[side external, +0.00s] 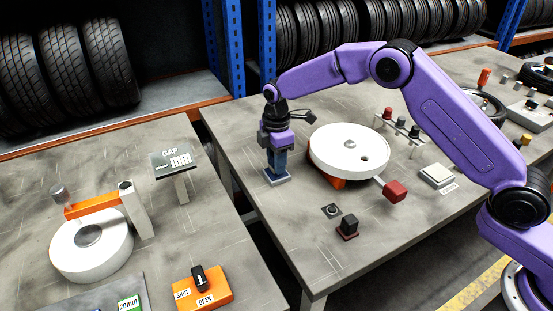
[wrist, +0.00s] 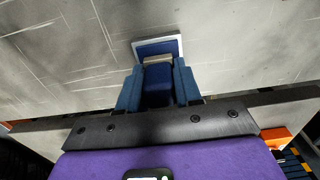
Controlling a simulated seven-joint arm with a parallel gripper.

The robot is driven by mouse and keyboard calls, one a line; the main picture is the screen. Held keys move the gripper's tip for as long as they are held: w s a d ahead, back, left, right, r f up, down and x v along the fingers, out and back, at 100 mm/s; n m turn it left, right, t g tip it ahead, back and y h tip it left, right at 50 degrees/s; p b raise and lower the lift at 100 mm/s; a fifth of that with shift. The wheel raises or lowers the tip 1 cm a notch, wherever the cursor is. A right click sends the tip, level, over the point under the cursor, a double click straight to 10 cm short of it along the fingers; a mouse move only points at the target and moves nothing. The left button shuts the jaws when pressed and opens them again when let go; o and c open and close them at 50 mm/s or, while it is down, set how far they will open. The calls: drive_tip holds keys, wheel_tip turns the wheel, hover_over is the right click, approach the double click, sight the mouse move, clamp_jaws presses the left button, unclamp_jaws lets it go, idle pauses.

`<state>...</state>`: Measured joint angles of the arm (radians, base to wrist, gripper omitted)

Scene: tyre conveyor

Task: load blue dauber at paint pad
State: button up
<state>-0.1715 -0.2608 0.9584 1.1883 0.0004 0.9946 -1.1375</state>
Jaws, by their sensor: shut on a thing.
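My gripper (side external: 277,163) points straight down at the left part of the right-hand table, with its blue-grey fingers closed. In the wrist view, the gripper (wrist: 157,78) is shut on the blue dauber (wrist: 157,86), a dark blue block between the two fingers. The paint pad (side external: 277,178), a low tray with a pale rim, lies directly under the fingertips. In the wrist view, the paint pad (wrist: 158,46) shows a dark blue surface inside its rim. The dauber's lower end is at or just above the pad; I cannot tell whether they touch. The fingers mostly hide the dauber in the side view.
A white round turntable (side external: 349,150) with a red-ended handle (side external: 396,191) stands close right of the gripper. Behind it is a rack of knobbed tools (side external: 401,125). A black switch (side external: 347,227) is in front.

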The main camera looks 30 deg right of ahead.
drive_tip(key=shift+f, duration=0.6)
idle(1.3)
drive_tip(key=shift+r, duration=3.6)
drive_tip(key=shift+d, duration=0.1)
